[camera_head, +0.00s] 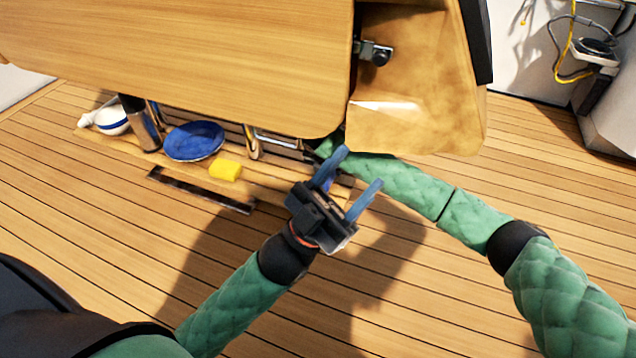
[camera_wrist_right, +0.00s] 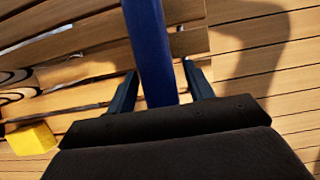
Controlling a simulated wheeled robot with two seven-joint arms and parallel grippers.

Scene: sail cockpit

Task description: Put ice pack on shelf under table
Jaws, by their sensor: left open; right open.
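A dark blue flat thing, which looks like the ice pack (camera_wrist_right: 150,50), stands edge-on between the fingers of my right gripper (camera_wrist_right: 160,88) in the right wrist view. Those fingers are open, with gaps on both sides of it. In the head view, a small dark blue patch (camera_head: 328,184) shows behind my left gripper (camera_head: 346,186), which is open and empty in front of the table's edge. My right gripper is hidden there, under the table (camera_head: 200,50). The slatted shelf (camera_head: 234,140) under the table shows below its front edge.
A white-and-blue bowl (camera_head: 112,121), a dark flask (camera_head: 140,122), a blue plate (camera_head: 194,141) and a yellow sponge (camera_head: 225,169) crowd the shelf's left part. A dark strip (camera_head: 200,190) lies in front.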

